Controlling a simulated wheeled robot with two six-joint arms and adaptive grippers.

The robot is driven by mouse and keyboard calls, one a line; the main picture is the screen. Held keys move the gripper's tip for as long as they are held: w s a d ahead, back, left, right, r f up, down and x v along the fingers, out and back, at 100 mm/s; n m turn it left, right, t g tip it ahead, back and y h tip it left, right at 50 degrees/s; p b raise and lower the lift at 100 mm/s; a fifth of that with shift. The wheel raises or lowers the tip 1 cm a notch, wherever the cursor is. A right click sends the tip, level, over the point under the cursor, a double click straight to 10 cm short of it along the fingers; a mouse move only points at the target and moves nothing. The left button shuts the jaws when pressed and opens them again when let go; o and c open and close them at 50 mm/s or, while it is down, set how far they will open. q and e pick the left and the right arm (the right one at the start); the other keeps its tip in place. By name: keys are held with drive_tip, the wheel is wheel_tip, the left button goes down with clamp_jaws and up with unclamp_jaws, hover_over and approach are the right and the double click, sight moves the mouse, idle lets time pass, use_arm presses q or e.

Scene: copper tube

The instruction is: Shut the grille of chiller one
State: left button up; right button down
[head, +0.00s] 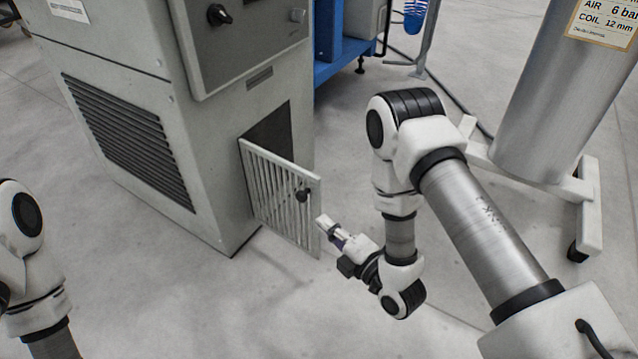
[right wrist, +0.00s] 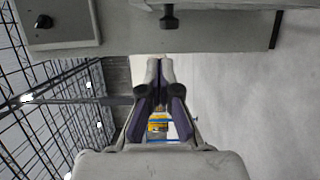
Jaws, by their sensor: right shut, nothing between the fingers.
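The chiller (head: 210,110) is a grey cabinet at the left of the head view. Its slatted grille (head: 280,190) stands open, swung out from the dark opening (head: 272,130) low on the cabinet. A black knob (head: 302,195) sits near the grille's free edge. My right gripper (head: 322,222) is shut and empty, just right of that free edge; I cannot tell whether it touches. My left gripper is outside the head view.
A side vent (head: 130,140) and a control panel with a black dial (head: 219,15) are on the cabinet. A grey cylinder (head: 560,100) on a wheeled stand (head: 590,215) is at the right. Blue framework (head: 335,60) stands behind. The floor around the grille is clear.

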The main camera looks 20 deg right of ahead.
sight(306, 194)
use_arm(q)
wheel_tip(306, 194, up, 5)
drive_tip(key=p, duration=0.4)
use_arm(e)
drive_tip(key=w+b, duration=0.5)
drive_tip(key=w, duration=0.2)
drive_tip(key=shift+w+f, duration=0.15)
drive_tip(key=shift+f, duration=0.05)
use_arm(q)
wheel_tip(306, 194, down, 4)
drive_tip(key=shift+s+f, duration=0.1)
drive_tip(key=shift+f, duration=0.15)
use_arm(e)
drive_tip(key=shift+w+d+r, duration=0.2)
drive_tip(key=shift+w+d, duration=0.1)
drive_tip(key=shift+d, duration=0.2)
drive_tip(key=shift+d, duration=0.1)
